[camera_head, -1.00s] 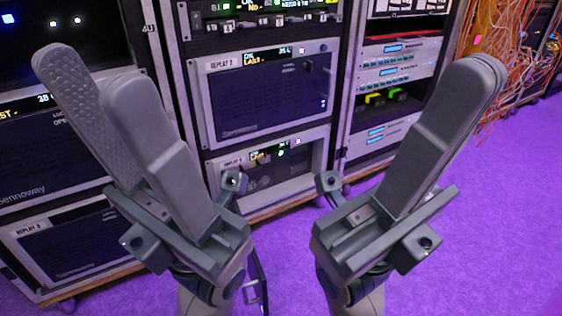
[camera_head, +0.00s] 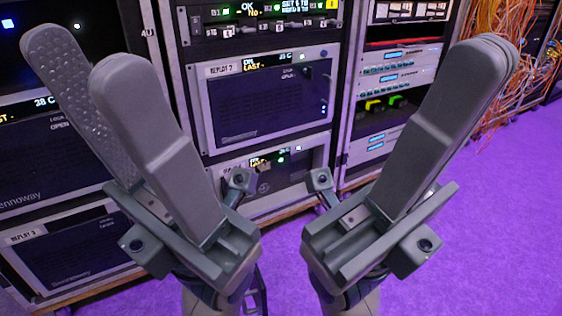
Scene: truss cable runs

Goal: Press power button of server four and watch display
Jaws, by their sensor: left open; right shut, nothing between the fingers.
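The middle-rack server (camera_head: 265,108) is labelled Replay 2 and has a dark front. Below it is a lower server (camera_head: 275,172) whose label I cannot read clearly. The left-rack server (camera_head: 75,256) is labelled Replay 3. I cannot tell which is server four. My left gripper (camera_head: 85,62) is open and empty, its two fingers apart in front of the left rack. My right gripper (camera_head: 490,55) is shut and empty, in front of the right rack. Neither visibly touches a server.
A panel with lit displays (camera_head: 265,18) tops the middle rack. The right rack (camera_head: 398,70) holds several thin units. Orange cables (camera_head: 510,70) hang at the right. Purple floor (camera_head: 470,220) lies clear at the right front.

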